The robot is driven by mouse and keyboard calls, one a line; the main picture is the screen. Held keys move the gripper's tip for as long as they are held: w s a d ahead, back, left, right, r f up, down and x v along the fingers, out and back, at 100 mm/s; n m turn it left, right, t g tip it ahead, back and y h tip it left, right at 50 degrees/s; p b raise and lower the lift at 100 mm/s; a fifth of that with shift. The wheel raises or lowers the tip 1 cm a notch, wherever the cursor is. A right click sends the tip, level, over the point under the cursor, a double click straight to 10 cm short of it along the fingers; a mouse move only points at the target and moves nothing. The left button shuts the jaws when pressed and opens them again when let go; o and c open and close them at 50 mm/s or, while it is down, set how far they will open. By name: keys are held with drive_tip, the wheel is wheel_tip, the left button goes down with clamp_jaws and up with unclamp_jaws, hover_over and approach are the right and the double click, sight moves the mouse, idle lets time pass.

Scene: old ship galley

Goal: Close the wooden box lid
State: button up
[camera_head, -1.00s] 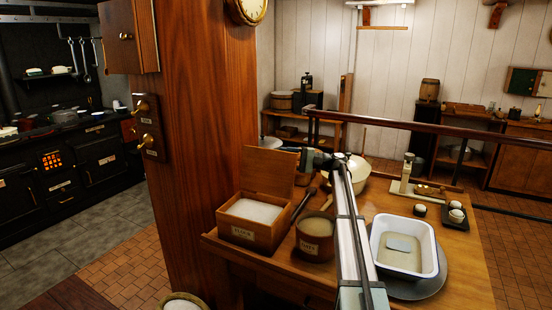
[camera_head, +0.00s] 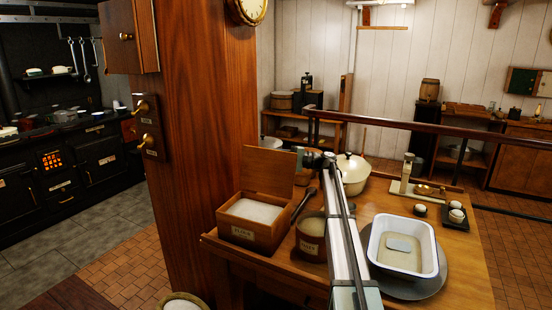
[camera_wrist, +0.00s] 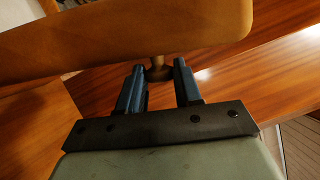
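The wooden box (camera_head: 250,228), labelled and filled with white powder, stands at the table's left edge. Its lid (camera_head: 268,170) is raised, standing roughly upright at the back of the box. My gripper (camera_head: 303,157) is just right of the lid; its fingertips are small and hard to make out there. In the wrist view my gripper (camera_wrist: 159,82) has its two fingers apart. A small brown knob (camera_wrist: 158,70) shows between or just beyond the fingertips, below a wooden panel (camera_wrist: 150,32) that looks like the lid. I cannot tell whether the fingers touch the knob.
A labelled round canister (camera_head: 311,240) stands right of the box, with a dark utensil (camera_head: 303,203) between them. A white lidded pot (camera_head: 354,172) is behind my arm. A white basin (camera_head: 404,228) is at right. A thick wooden post (camera_head: 195,140) rises left of the box.

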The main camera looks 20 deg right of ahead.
clamp_jaws()
drive_tip(key=shift+s+a, duration=0.1)
drive_tip(key=shift+s+a+r+n, duration=0.25)
drive_tip(key=shift+s+n, duration=0.05)
drive_tip(key=shift+n, duration=0.1)
drive_tip(key=s+a+f+n+h, duration=0.2)
drive_tip(key=s+a+n+h, duration=0.3)
drive_tip(key=s+a+n, duration=0.65)
drive_tip(key=s+a+f+n+t+h, duration=0.2)
drive_tip(key=s+f+n, duration=0.1)
drive_tip(key=f, duration=0.5)
drive_tip(key=shift+s+n+t+h, duration=0.3)
drive_tip(key=shift+s+n+h, duration=0.1)
drive_tip(key=shift+n, duration=0.15)
